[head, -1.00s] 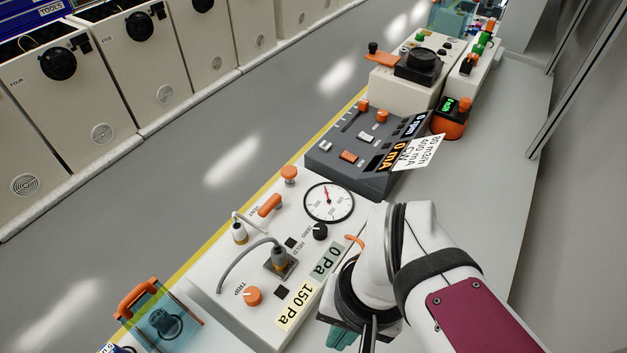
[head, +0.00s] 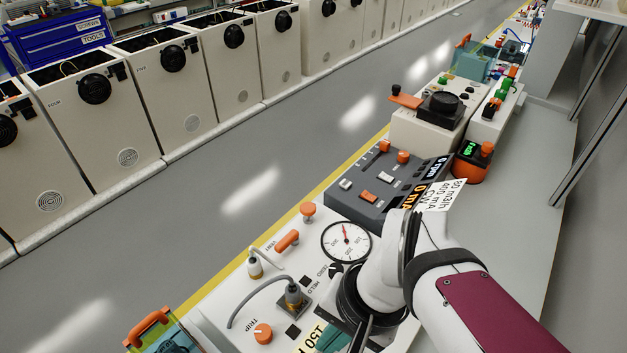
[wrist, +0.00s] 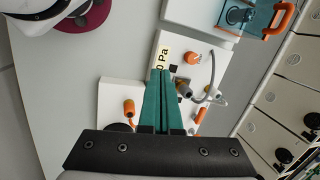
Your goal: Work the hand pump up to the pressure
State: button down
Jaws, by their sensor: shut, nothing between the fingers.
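The white test panel (head: 222,318) carries a round dial gauge (head: 346,241), its needle pointing up and slightly left. My gripper (head: 334,338) is shut and empty, its teal fingers over the panel's edge and hiding the digital readout in the head view. My arm hides that block in the head view.
The panel also bears an orange TRIP knob (head: 263,334), an orange VENT handle (head: 287,241), an orange push knob (head: 307,209) and a plugged grey cable (head: 255,289). A dark grey control box (head: 360,205) stands beyond the gauge. Bare bench (head: 520,190) lies to the right.

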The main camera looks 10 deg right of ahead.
jog(key=w+a+r+m+t+y, duration=0.1)
jog(key=w+m, duration=0.1)
jog(key=w, duration=0.5)
jog(key=w+a+r+m+t+y, duration=0.1)
jog(key=w+a+m, duration=0.1)
jog(key=w, duration=0.4)
jog(key=m+t+h, duration=0.1)
jog(key=m+t, duration=0.5)
jog(key=m, duration=0.5)
send_over(312, 209)
notch_tip(312, 209, down, 5)
jog(key=shift+f, duration=4.35)
jog(key=shift+f, duration=0.1)
jog(key=shift+f, duration=0.3)
